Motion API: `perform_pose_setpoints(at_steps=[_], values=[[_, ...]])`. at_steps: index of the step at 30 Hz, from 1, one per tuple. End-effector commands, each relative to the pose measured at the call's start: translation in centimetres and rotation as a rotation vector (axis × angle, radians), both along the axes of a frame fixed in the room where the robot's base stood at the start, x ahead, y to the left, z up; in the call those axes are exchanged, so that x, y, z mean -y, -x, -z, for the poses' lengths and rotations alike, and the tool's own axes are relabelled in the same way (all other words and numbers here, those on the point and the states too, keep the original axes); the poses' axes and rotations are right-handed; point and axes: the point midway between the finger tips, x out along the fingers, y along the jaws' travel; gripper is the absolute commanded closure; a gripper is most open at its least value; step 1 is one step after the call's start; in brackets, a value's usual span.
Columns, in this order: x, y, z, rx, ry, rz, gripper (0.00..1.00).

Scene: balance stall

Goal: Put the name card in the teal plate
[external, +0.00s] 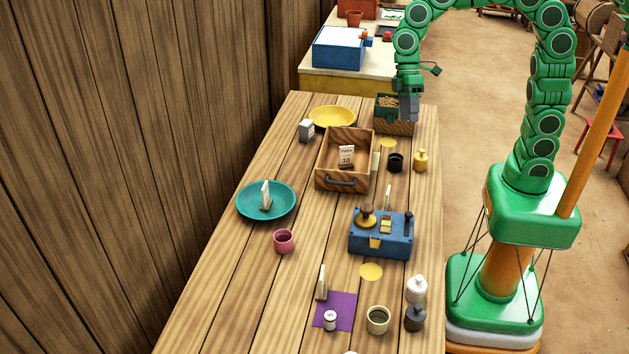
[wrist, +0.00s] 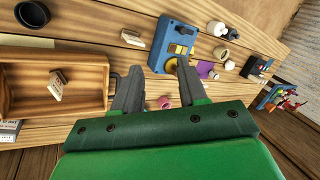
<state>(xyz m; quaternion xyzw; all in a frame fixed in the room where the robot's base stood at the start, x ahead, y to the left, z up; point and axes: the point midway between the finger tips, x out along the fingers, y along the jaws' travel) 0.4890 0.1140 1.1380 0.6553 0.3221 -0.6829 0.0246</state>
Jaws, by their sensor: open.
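The teal plate (external: 287,208) lies at the left of the wooden table. A small upright card (external: 265,194) in a wooden holder stands in it. Other cards are a printed card (external: 346,156) inside the wooden drawer tray, a card (external: 388,196) behind the blue device, and a card (external: 321,283) by the purple mat. I cannot tell which is the name card. My gripper (external: 408,112) is open over the far right of the table, by a small box. In the wrist view its jaws (wrist: 160,72) are apart and empty.
The drawer tray (external: 324,171) stands mid-table, with a yellow plate (external: 318,113) behind it. The blue device (external: 380,243), a pink cup (external: 283,240) and a small dark box (external: 395,127) also stand here. A wooden wall runs along the left. The front left of the table is bare.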

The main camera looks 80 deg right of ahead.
Motion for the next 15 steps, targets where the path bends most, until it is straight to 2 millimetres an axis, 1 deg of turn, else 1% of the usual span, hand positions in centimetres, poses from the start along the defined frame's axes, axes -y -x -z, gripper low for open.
perform_pose_setpoints(at_steps=[1,3,14,15], values=[[0.4,1.2,-0.2,-0.005,0.019,0.017,0.58],[1.0,2.9,0.0,-0.020,0.048,0.041,0.58],[4.4,11.4,0.6,-0.071,0.195,0.179,0.58],[4.8,12.4,0.7,-0.075,0.212,0.194,0.58]])
